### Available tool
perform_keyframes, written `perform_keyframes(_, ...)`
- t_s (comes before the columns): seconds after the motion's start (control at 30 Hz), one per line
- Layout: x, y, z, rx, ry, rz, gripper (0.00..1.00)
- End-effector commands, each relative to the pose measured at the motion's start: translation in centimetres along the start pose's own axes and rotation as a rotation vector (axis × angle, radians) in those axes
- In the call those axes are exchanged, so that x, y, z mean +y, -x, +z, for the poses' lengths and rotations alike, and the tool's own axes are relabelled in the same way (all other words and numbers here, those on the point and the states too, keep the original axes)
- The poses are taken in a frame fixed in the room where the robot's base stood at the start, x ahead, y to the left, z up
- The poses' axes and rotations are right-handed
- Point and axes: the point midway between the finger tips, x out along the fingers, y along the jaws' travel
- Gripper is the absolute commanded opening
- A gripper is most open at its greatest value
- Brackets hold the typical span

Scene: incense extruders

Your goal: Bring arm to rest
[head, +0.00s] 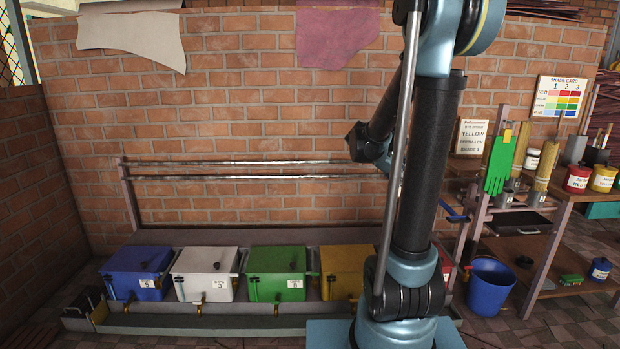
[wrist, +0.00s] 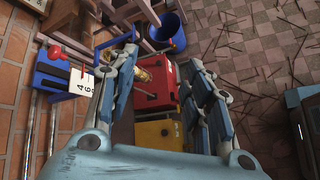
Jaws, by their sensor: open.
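My gripper (wrist: 165,97) shows in the wrist view with its two fingers spread apart and nothing between them touching. Beyond the fingers, lower down, are a red box (wrist: 152,88) and a yellow box (wrist: 155,134). In the head view my arm stands in front of the brick wall, right of the middle. The gripper itself is not clearly visible there, as the arm's links cover that area.
A row of lidded boxes stands on a low bench: blue (head: 137,272), white (head: 205,274), green (head: 277,274) and yellow (head: 343,272). Metal rails (head: 250,162) run above. A blue bucket (head: 491,286) and a shelf (head: 530,255) with jars stand at the right.

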Motion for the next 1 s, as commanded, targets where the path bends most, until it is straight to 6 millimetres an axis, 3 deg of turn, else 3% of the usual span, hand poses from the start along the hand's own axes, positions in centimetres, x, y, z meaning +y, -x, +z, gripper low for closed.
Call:
perform_keyframes(0.5, -13.4, 4.3, 2.5, 0.230, -0.442, -0.270, 0.46)
perform_keyframes(1.0, -26.5, 8.7, 1.5, 0.367, -0.857, -0.610, 0.46)
